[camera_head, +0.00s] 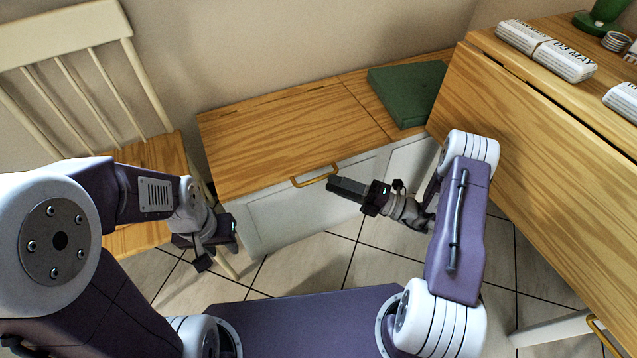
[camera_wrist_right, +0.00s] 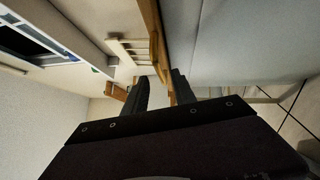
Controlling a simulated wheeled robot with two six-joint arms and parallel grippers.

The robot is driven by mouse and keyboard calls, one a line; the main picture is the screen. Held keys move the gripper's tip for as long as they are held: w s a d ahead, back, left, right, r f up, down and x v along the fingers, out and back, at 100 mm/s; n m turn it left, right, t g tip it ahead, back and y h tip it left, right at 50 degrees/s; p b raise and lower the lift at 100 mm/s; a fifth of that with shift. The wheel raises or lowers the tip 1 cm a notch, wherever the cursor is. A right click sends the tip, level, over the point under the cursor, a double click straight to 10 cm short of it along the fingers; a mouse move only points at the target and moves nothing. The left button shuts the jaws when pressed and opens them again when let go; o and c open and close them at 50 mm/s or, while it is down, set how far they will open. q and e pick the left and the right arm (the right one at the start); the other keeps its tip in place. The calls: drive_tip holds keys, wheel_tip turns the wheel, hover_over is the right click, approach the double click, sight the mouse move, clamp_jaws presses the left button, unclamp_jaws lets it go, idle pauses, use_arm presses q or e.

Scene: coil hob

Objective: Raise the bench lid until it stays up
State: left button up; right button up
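The bench (camera_head: 280,215) stands against the wall, with a light wooden lid (camera_head: 275,135) lying closed on a white body. A brass-coloured handle (camera_head: 316,177) sits at the lid's front edge. My right gripper (camera_head: 335,187) is just in front of and slightly below the handle's right end. In the right wrist view its two dark fingers (camera_wrist_right: 158,92) are apart, with the brown lid edge (camera_wrist_right: 152,30) running toward the gap. Whether it touches the handle is unclear. My left gripper (camera_head: 203,258) hangs low at the bench's left front corner, away from the handle; its finger gap is unclear.
A green box or book (camera_head: 405,90) lies on the bench top at the right, beyond the lid's seam. A cream chair (camera_head: 75,75) stands at the left. A wooden table (camera_head: 545,130) with rolled newspapers (camera_head: 545,50) is at the right. Tiled floor (camera_head: 310,262) lies in front.

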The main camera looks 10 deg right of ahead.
sight(319, 178)
drive_tip(key=x, duration=0.1)
drive_tip(key=b+x, duration=0.1)
drive_tip(key=x, duration=0.1)
drive_tip(key=b+x, duration=0.1)
drive_tip(key=shift+w+a+f, duration=0.1)
drive_tip(key=shift+a+f, duration=0.1)
drive_tip(key=shift+a, duration=0.15)
drive_tip(key=shift+w+a+r, duration=0.2)
drive_tip(key=shift+a+r, duration=0.05)
drive_tip(key=shift+a, duration=0.1)
clamp_jaws()
idle(0.8)
